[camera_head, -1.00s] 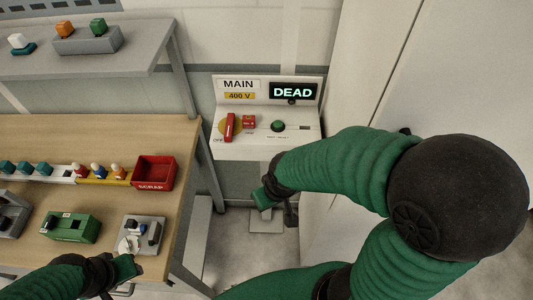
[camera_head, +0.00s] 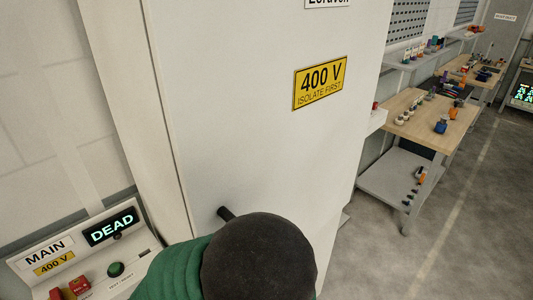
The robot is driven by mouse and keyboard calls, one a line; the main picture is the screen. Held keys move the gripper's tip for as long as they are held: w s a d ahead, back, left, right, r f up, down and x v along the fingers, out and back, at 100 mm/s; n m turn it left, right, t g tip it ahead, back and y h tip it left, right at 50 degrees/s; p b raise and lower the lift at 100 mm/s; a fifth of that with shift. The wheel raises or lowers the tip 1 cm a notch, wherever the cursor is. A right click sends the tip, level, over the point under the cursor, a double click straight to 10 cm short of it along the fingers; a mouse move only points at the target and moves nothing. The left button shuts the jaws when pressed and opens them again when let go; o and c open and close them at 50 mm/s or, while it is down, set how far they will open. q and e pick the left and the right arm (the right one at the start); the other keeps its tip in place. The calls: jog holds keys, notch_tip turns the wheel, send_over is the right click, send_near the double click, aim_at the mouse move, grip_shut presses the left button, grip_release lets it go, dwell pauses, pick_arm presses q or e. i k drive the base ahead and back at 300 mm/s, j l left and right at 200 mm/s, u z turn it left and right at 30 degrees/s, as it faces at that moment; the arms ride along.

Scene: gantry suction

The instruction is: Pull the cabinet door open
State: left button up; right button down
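The tall pale grey cabinet door (camera_head: 250,130) fills the middle of the head view and looks shut against its frame. A dark seam runs down its left side. A short black handle (camera_head: 226,213) sticks out low on the door, near that seam. My green arm with its black rounded joint covers the bottom middle, just below and in front of the handle. Neither gripper shows; any contact with the handle is hidden.
The isolator panel (camera_head: 70,262) stands at the lower left, with a lit DEAD display (camera_head: 111,227), red parts and a green button (camera_head: 115,269). A yellow 400 V sign (camera_head: 320,82) is on the door. Workbenches (camera_head: 437,118) stand at the right beside open floor (camera_head: 440,240).

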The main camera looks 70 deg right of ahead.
aim_at(268, 104)
jog(key=z, duration=2.65)
